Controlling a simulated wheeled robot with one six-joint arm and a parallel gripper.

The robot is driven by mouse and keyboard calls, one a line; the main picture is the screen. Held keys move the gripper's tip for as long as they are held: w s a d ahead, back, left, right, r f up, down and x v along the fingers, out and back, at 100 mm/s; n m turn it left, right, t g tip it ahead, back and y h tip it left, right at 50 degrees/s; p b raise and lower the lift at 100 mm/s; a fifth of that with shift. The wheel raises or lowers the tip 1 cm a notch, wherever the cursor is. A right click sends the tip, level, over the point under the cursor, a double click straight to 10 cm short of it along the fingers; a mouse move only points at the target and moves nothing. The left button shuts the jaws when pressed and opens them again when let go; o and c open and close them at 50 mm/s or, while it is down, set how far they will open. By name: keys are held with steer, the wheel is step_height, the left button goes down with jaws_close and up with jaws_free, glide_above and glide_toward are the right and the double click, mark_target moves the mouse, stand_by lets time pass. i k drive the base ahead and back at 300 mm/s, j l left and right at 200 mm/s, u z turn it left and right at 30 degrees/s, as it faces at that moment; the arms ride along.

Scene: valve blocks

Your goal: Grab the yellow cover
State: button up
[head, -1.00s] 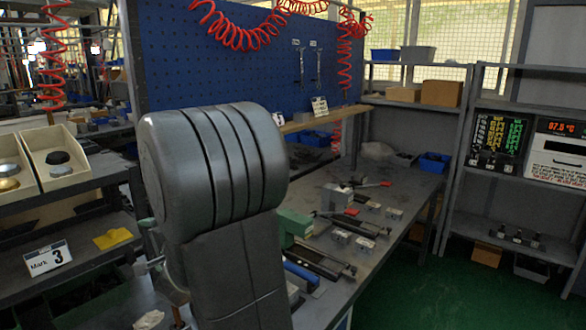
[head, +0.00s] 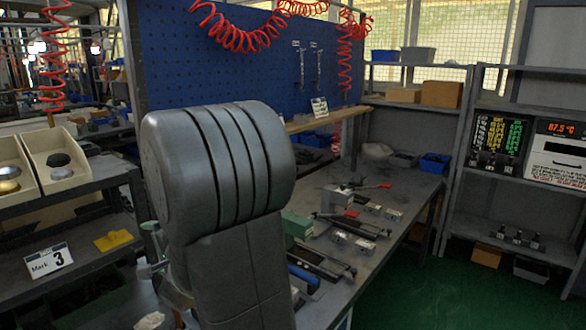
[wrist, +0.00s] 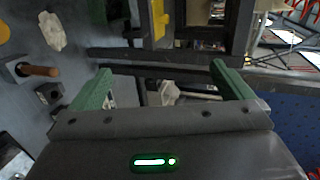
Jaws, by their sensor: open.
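In the head view my arm hides most of the gripper.
The workbench (head: 385,195) at right holds several tools and metal blocks. Green floor lies clear at right.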

mark_target(115, 239)
steer(key=u, duration=2.25)
steer(key=k+l, duration=0.1)
steer(key=l, duration=0.3)
steer(key=k+l, duration=0.1)
steer(key=l, duration=0.3)
steer(key=k+l+u, duration=0.15)
steer(key=l, duration=0.15)
